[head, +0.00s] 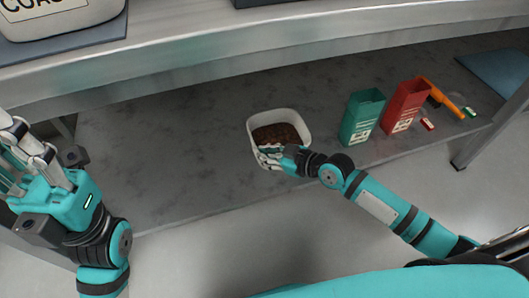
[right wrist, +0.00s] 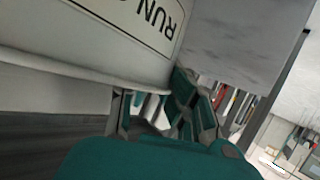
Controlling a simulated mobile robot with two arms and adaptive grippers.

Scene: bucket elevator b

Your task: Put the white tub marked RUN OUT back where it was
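The white tub (head: 306,124) stands over the lower shelf, holding dark brown granular stuff. Its label, with RUN readable, shows upside down in the right wrist view (right wrist: 147,18); the rest is cut off. My right gripper (head: 269,156) is at the tub's near left edge, with its fingers against or around the wall. In the right wrist view its fingers (right wrist: 155,108) show apart, close by the tub's edge; whether they clamp it I cannot tell. My left gripper (head: 28,160) is at the far left, fingers spread, empty and away from the tub.
A teal box (head: 361,118) and a red box (head: 404,107) stand right of the tub. An orange tool (head: 440,97) and small red and green pieces lie beyond. The grey shelf (head: 160,150) is bare to the left.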

